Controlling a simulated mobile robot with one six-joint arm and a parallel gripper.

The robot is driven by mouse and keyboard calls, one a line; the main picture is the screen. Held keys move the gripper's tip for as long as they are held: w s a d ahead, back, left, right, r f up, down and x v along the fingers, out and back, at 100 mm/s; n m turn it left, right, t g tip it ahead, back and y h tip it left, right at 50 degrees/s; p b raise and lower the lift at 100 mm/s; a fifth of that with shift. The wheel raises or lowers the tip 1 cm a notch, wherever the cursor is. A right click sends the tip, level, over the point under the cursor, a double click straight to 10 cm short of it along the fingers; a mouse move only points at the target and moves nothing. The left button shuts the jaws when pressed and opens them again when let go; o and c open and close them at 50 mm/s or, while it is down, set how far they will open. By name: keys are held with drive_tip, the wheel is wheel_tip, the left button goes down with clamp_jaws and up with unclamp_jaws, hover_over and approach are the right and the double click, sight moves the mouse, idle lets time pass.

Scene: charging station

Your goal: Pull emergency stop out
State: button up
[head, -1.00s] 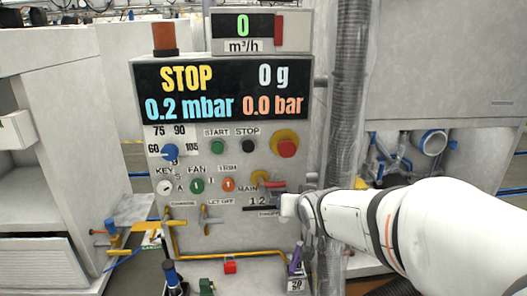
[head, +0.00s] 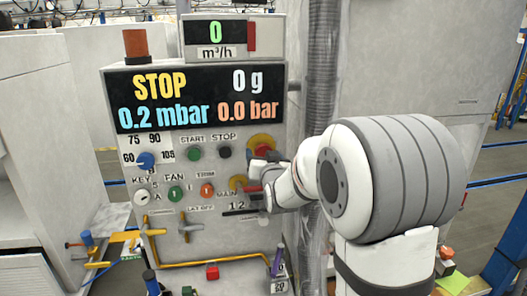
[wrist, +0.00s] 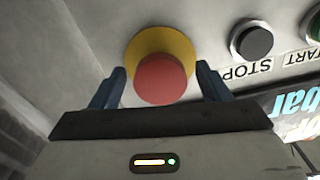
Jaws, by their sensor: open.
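The emergency stop is a red mushroom button (wrist: 162,80) on a yellow round base (wrist: 160,45), seen close up in the wrist view. In the head view the yellow base (head: 261,141) shows at the panel's right side, with the button partly covered by my gripper. My gripper (wrist: 160,82) is open, with one dark finger on each side of the red button. The button sits between the fingers, and a gap shows on each side. In the head view my gripper (head: 266,164) is at the panel, just below and in front of the stop.
The grey panel has a black STOP button (head: 224,152), a green START button (head: 194,153), a blue knob (head: 146,160) and a red-handled main switch (head: 250,188) close below my gripper. A ribbed grey hose (head: 321,80) runs vertically just right of the panel.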

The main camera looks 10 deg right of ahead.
drive_tip(key=shift+w, duration=0.75)
drive_tip(key=shift+c, duration=0.3)
